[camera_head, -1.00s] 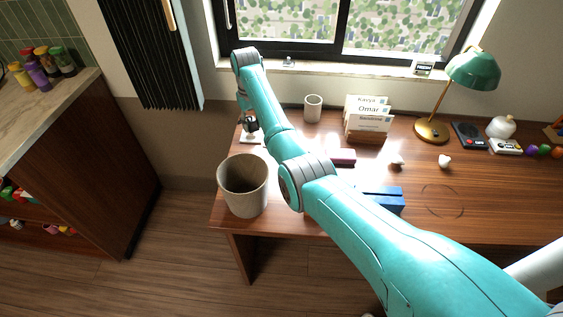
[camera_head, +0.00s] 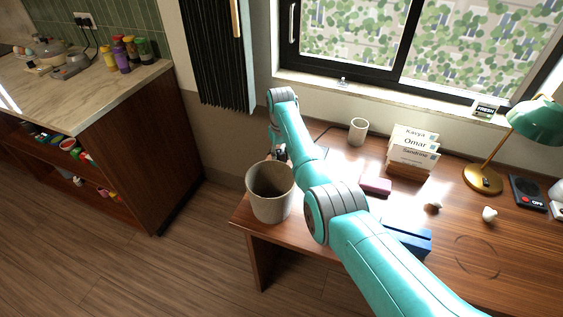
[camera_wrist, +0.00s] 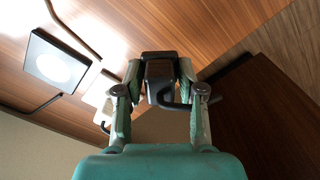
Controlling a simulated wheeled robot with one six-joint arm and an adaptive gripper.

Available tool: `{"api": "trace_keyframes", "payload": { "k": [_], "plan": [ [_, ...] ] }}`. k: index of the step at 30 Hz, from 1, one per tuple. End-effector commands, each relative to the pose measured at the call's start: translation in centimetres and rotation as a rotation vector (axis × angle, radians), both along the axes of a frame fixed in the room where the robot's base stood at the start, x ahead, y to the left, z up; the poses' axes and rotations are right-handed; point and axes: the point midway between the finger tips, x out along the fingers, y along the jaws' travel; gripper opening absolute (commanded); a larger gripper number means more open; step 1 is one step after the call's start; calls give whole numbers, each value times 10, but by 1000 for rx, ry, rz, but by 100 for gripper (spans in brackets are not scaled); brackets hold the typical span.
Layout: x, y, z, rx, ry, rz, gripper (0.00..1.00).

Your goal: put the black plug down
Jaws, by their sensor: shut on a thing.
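The black plug (camera_wrist: 160,68) is held between the two fingers of my gripper (camera_wrist: 160,84) in the wrist view. A short dark cord curls from its lower side. In the head view my gripper (camera_head: 280,153) is a small dark shape just behind the bin's rim, at the left end of the wooden desk (camera_head: 335,168). The plug cannot be made out clearly there. In the wrist view the desk (camera_wrist: 225,25) lies beyond the plug; I cannot tell the gap between them.
A grey bin (camera_head: 271,205) stands at the desk's left corner, close to my gripper. A cup (camera_head: 358,131), card holder (camera_head: 408,168), pink block (camera_head: 376,186) and blue block (camera_head: 408,240) are on the desk. A dark square item with a pale disc (camera_wrist: 58,60) lies near the plug.

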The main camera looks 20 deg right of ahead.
Motion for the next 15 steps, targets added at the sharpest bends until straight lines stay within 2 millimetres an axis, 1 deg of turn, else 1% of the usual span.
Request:
{"api": "trace_keyframes", "payload": {
  "k": [1, 3, 6, 9, 15],
  "plan": [
    [-1, 0, -9, 0, 4, 0, 0],
    [-1, 0, -18, 0, 4, 0, 0],
    [-1, 0, -29, 0, 3, 0, 0],
    [0, 0, -33, 0, 0, -1, 0],
    [0, 0, -33, 0, 0, -1, 0]
  ]
}}
